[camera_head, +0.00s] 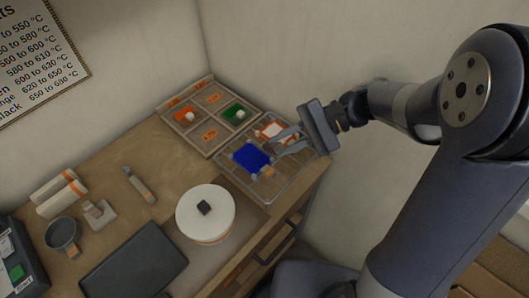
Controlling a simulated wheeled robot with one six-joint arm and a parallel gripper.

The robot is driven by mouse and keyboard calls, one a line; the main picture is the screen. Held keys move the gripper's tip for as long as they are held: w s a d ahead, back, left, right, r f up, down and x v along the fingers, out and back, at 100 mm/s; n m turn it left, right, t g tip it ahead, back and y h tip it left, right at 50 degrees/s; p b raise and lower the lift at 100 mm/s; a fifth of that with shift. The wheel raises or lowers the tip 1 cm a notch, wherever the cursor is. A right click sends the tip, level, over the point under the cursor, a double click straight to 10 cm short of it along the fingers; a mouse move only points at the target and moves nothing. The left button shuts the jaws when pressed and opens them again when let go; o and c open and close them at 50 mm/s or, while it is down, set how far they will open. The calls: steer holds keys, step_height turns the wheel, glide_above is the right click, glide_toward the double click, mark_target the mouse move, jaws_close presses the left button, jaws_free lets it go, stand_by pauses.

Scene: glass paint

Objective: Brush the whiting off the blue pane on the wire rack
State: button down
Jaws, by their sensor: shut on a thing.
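The blue pane (250,158) lies over the wire rack (285,183), with small pale spots at its corners. My gripper (274,149) reaches in from the right, its two pale fingers slanting down towards the blue pane's right edge. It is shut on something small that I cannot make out. I cannot tell whether the fingertips touch the pane. A white and orange piece (272,129) sits at the rack's far side, partly behind the fingers. A tool with a pale handle and a dark end (139,184) lies on the table; I cannot tell if it is a brush.
A sectioned tray (192,147) with orange and green pieces stands behind the rack. A round white lidded pot (207,229) is in front of it. Walls stand close behind.

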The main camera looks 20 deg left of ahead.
step_height(320, 180, up, 11)
steer(key=p, duration=0.4)
stand_by(0.4)
steer(key=shift+s, duration=0.1)
